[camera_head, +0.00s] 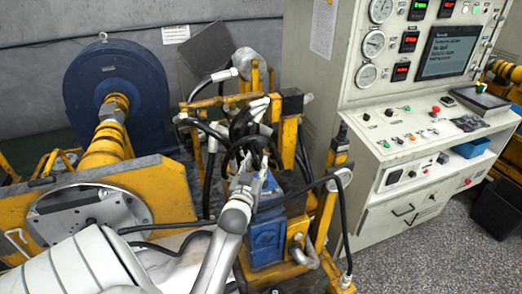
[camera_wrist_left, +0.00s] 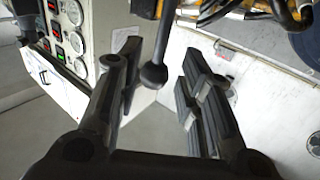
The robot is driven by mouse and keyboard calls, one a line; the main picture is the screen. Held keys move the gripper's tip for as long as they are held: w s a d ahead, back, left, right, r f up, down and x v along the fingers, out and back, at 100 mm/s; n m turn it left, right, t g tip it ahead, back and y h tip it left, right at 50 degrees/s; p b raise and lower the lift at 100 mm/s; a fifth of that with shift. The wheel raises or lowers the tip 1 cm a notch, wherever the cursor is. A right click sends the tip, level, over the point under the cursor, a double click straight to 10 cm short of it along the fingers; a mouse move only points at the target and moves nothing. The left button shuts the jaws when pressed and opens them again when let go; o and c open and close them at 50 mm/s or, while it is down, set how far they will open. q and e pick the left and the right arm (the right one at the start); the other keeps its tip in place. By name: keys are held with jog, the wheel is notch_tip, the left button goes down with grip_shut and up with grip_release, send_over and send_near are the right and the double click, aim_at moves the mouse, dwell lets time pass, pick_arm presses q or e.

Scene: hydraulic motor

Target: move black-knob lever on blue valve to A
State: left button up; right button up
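The blue valve (camera_head: 266,235) stands on the yellow frame in the middle of the head view, with hoses above it. My left gripper (camera_head: 262,172) is at the top of the valve, and its wrist hides part of it. In the left wrist view the lever's black knob (camera_wrist_left: 153,76) on its dark rod shows between the two fingers of my left gripper (camera_wrist_left: 157,62). The fingers are open, with gaps visible on both sides of the knob. The knob cannot be picked out in the head view, and no mark A is readable. My right gripper is not in view.
Black hoses (camera_head: 240,140) crowd around the valve. Yellow posts (camera_head: 326,215) stand close to its right. A control cabinet (camera_head: 400,170) with gauges is at the right, and a big blue motor housing (camera_head: 118,75) is at the back left. Speckled floor is free at the lower right.

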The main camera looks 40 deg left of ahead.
aim_at(260, 153)
pick_arm(q)
jog(key=p+x, duration=0.1)
jog(key=x, duration=0.5)
jog(key=shift+w, duration=0.1)
jog(key=shift+w+a, duration=0.25)
jog(key=shift+w, duration=0.1)
jog(key=shift+w+f, duration=0.1)
jog(key=c, duration=0.7)
grip_shut()
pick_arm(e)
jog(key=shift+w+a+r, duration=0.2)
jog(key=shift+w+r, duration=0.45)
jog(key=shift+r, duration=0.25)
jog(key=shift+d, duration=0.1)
